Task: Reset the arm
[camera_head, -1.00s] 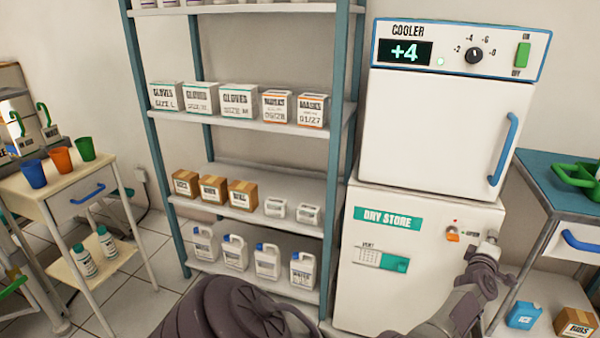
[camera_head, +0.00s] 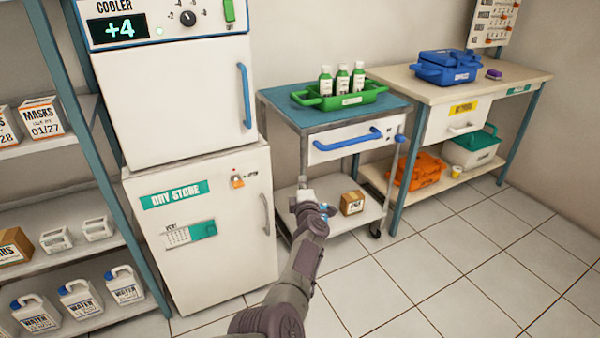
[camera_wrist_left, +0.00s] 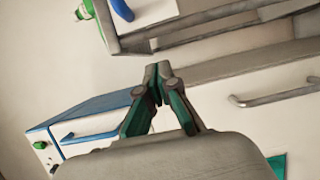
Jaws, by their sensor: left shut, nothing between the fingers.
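My left arm reaches up from the bottom middle of the head view. Its gripper (camera_head: 303,192) is in front of the small cart, just right of the dry store cabinet (camera_head: 185,260). In the left wrist view the two green and grey fingers (camera_wrist_left: 158,72) meet at their tips with nothing between them. My right gripper is in neither view.
The cooler (camera_head: 170,100) stands on the dry store. The cart (camera_head: 270,95) holds a green tray (camera_head: 340,101) with bottles; a cardboard box (camera_head: 352,203) is on its lower shelf. A workbench (camera_head: 410,88) stands right. The tiled floor (camera_head: 450,270) is clear.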

